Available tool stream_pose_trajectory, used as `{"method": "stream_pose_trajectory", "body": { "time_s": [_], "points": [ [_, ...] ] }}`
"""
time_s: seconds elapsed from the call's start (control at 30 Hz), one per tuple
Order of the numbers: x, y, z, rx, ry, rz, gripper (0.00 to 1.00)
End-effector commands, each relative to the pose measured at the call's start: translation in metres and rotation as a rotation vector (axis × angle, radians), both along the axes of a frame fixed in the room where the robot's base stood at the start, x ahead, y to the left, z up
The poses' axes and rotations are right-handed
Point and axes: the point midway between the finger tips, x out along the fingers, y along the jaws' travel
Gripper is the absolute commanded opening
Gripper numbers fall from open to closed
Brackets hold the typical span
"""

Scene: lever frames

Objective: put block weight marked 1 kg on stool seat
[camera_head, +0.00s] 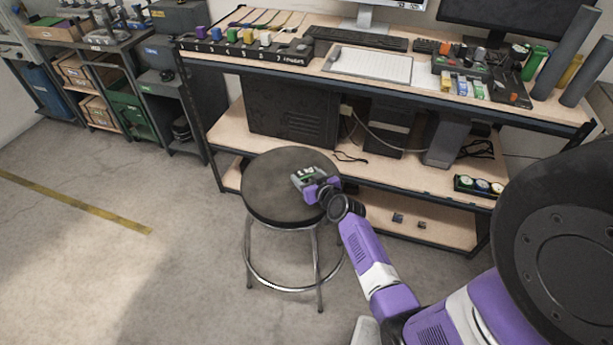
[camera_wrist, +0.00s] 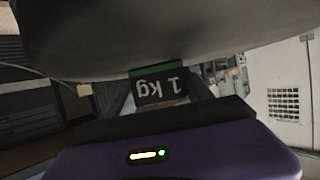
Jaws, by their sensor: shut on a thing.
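The block weight marked 1 kg (camera_wrist: 160,88) is dark with a green band, and its label reads upside down in the wrist view. In the head view only a small green and dark part of it (camera_head: 307,173) shows. My gripper (camera_head: 309,181) is shut on it, over the right part of the stool seat (camera_head: 265,190). The seat is round and dark, on chrome legs. In the wrist view the seat (camera_wrist: 200,35) fills the top, with the block's green edge close against it. I cannot tell whether the block touches the seat.
A workbench (camera_head: 300,62) with monitors, a keyboard and small tools stands behind the stool. Its lower shelves hold a black computer case (camera_head: 290,108) and a tray of round weights (camera_head: 478,186). Other shelving stands at the back left. The floor (camera_head: 120,260) left of the stool is clear.

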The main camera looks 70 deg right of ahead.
Motion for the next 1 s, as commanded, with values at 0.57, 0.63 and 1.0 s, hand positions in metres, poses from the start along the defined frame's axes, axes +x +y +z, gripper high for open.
{"method": "stream_pose_trajectory", "body": {
  "time_s": [0.57, 0.63, 1.0],
  "points": [
    [-0.001, 0.000, 0.005, 0.001, 0.001, 0.000, 0.81],
    [-0.007, 0.007, 0.005, 0.001, 0.001, 0.000, 0.81],
    [-0.059, 0.050, 0.032, 0.001, 0.002, 0.000, 0.81]
  ]
}}
